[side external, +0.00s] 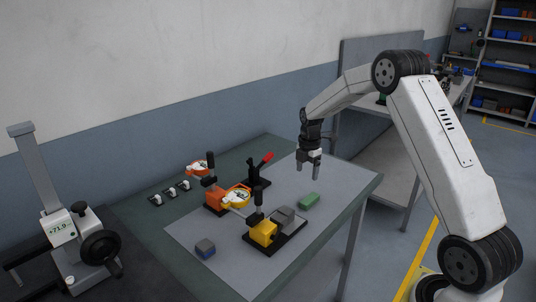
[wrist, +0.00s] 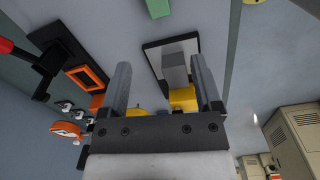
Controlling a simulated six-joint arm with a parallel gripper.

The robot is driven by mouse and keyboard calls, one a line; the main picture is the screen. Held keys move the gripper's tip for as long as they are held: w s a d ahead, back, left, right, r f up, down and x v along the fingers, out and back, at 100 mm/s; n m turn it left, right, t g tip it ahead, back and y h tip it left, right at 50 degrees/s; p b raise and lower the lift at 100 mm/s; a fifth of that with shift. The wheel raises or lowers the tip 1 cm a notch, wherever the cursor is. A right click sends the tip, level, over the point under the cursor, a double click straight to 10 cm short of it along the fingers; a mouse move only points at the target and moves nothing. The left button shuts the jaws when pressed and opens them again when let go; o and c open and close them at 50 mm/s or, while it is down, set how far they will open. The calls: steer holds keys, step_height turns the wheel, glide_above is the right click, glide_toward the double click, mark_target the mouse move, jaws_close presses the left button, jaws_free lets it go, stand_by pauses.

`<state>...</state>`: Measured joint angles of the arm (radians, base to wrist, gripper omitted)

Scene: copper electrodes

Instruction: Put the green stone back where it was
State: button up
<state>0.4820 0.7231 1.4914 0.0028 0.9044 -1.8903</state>
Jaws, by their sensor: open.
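The green stone (side external: 309,201) is a small block lying on the grey mat (side external: 215,275), near its right edge. It also shows, cut off, at the top edge of the wrist view (wrist: 158,8). My gripper (side external: 308,171) is open and empty, pointing down above the mat, up and behind the stone in the side view. Its two fingers (wrist: 162,63) stand wide apart in the wrist view, with nothing between them that they touch.
A black plate with a yellow block (side external: 263,233) and a grey block (side external: 283,215) sits left of the stone. An orange-based dial gauge (side external: 236,196), a red-handled clamp (side external: 259,167) and a blue-grey block (side external: 205,249) are further left. A height gauge (side external: 62,230) stands far left.

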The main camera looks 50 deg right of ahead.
steer(key=s+a+r+m+t, duration=0.1)
steer(key=s+a+m, duration=0.25)
steer(key=a, duration=0.35)
steer(key=s+a+r+m, duration=0.1)
steer(key=s+a+m, duration=0.1)
steer(key=a+m, duration=0.35)
steer(key=s+a+m+t, duration=0.1)
steer(key=s+a+m, duration=0.6)
steer(key=s+a, duration=0.5)
steer(key=shift+s+f, duration=0.3)
steer(key=shift+s, duration=0.25)
